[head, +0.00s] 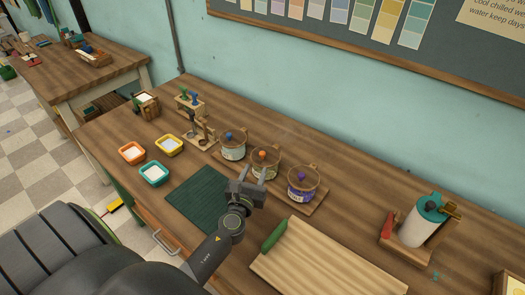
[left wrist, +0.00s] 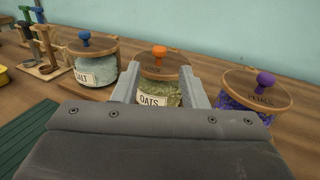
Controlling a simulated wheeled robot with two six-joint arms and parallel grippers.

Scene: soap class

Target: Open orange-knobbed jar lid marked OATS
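The OATS jar (head: 264,163) is the middle one of three glass jars, with a wooden lid and an orange knob (left wrist: 159,51). Its lid is seated on the jar. In the left wrist view its OATS label (left wrist: 152,100) faces me, and pale green-yellow contents show. My left gripper (head: 253,175) is open, just in front of this jar. In the left wrist view its two fingers (left wrist: 160,76) stand either side of the jar below the knob; I cannot tell whether they touch it. The lower jar is hidden by the gripper. My right gripper is out of view.
The blue-knobbed SALT jar (head: 233,147) stands left, the purple-knobbed PETALS jar (head: 303,183) right, close by. A dark green mat (head: 200,199), a pale board (head: 325,265), small colored bowls (head: 153,174) and a wooden stand (head: 198,133) share the table.

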